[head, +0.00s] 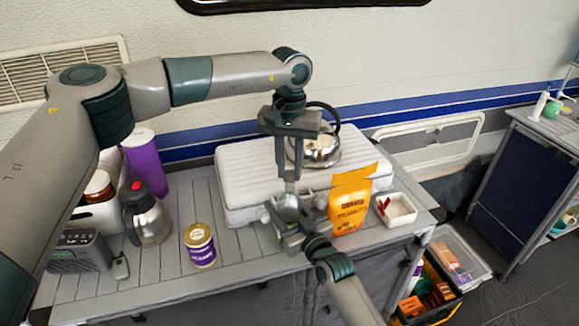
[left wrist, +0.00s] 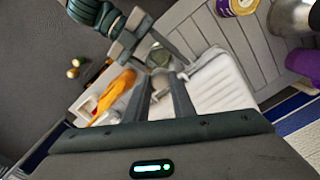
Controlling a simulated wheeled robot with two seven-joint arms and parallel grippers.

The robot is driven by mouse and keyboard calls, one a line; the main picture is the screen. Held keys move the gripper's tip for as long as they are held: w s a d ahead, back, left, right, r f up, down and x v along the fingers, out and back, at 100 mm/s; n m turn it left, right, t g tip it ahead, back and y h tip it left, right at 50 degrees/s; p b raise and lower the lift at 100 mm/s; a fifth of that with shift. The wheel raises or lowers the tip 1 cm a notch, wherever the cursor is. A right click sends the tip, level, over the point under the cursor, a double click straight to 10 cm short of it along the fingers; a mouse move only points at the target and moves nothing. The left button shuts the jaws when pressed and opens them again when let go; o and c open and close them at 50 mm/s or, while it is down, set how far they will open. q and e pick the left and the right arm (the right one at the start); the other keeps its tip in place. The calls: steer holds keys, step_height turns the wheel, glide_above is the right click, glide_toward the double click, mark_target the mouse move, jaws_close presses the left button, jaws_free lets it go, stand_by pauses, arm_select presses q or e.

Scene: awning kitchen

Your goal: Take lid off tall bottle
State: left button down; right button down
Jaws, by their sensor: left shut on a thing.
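A grey, glassy bottle (head: 288,204) stands roughly upright at the front edge of the white padded case, between the fingers of my right gripper (head: 289,218). It shows end-on as a dull greenish round shape (left wrist: 160,57) in the left wrist view. My left gripper (head: 291,182) points down from above, its fingers close together on the small lid at the bottle's top. The fingertips mostly hide the lid. In the left wrist view, my left gripper (left wrist: 165,80) reaches toward the bottle, and my right gripper comes from the top left.
The white case (head: 240,180) bears a steel kettle (head: 318,150). An orange bag (head: 350,203) and a white tray (head: 398,211) are right of the bottle.

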arm_select(q)
steer(key=n, duration=2)
steer(key=shift+n, duration=0.3)
steer(key=n, duration=0.5)
steer(key=shift+n, duration=0.4)
steer(key=n, duration=1.3)
steer(key=shift+r, duration=0.1)
steer(key=n, duration=1.2)
